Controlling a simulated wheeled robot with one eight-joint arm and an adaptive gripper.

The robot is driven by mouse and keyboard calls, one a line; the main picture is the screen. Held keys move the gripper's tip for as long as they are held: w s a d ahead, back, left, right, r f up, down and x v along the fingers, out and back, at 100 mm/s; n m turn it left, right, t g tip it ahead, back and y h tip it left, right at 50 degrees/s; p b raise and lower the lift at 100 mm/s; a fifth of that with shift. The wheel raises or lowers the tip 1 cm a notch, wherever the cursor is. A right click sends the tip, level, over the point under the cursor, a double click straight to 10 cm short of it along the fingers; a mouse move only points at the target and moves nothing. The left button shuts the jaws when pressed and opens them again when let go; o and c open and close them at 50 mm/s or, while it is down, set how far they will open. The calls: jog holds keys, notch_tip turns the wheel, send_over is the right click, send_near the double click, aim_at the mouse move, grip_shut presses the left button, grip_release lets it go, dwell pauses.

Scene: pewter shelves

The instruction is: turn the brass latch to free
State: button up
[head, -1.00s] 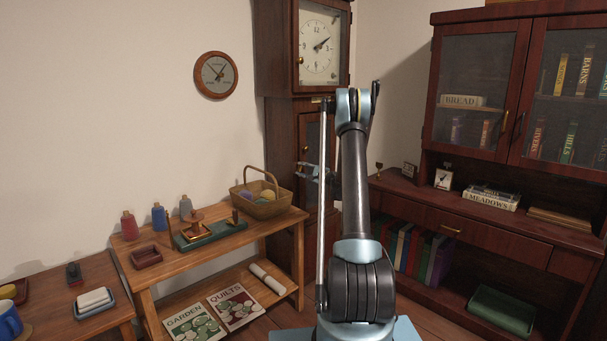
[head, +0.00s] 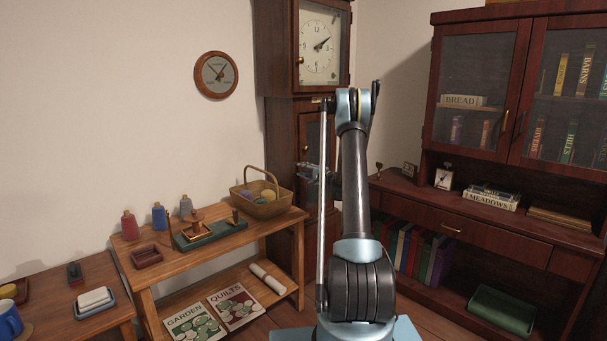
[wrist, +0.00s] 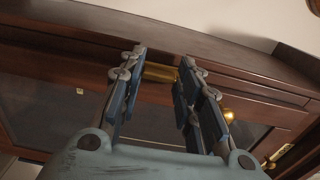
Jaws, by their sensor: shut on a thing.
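The brass latch (wrist: 160,72) is a short brass bar on the dark wood clock case. It lies between my gripper's fingertips (wrist: 160,66) in the wrist view, and the fingers are shut on it. In the head view my gripper (head: 307,170) is at the left side of the clock's lower door, just below a small brass knob (head: 305,150). The latch is too small and covered to make out there. My forearm hides part of the lower door.
The tall clock (head: 283,130) stands in the corner. A wooden side table (head: 265,232) with a wicker basket (head: 268,209) stands to the left. A dark bookcase cabinet (head: 490,232) stands to the right. In the wrist view a round brass knob (wrist: 228,115) sits near the right finger.

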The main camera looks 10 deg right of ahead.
jog(key=shift+a+f, duration=0.1)
jog(key=o, duration=1)
jog(key=shift+f, duration=0.1)
jog(key=shift+o, duration=0.2)
jog(key=v, duration=1.2)
